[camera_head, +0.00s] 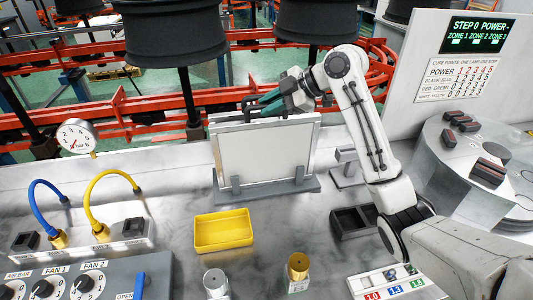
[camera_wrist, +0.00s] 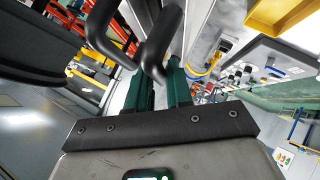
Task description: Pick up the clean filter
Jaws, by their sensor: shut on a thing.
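The clean filter (camera_head: 265,152) is a white rectangular panel in a grey frame, standing upright in a grey stand (camera_head: 285,188) with two short posts in front. My gripper (camera_head: 256,107), with dark green fingers, is at the filter's top edge and shut on it. In the wrist view, my gripper (camera_wrist: 160,75) has its green fingers close together at dark curved bars. The filter's pale face (camera_wrist: 128,90) shows only in part there. The exact contact is hard to make out. The filter's lower edge appears to be in the stand.
A yellow tray (camera_head: 223,245) and a black bin (camera_head: 352,222) lie in front of the stand. A pressure gauge (camera_head: 77,137) and blue and yellow hoses are at left. A round grey machine (camera_head: 465,150) stands at right.

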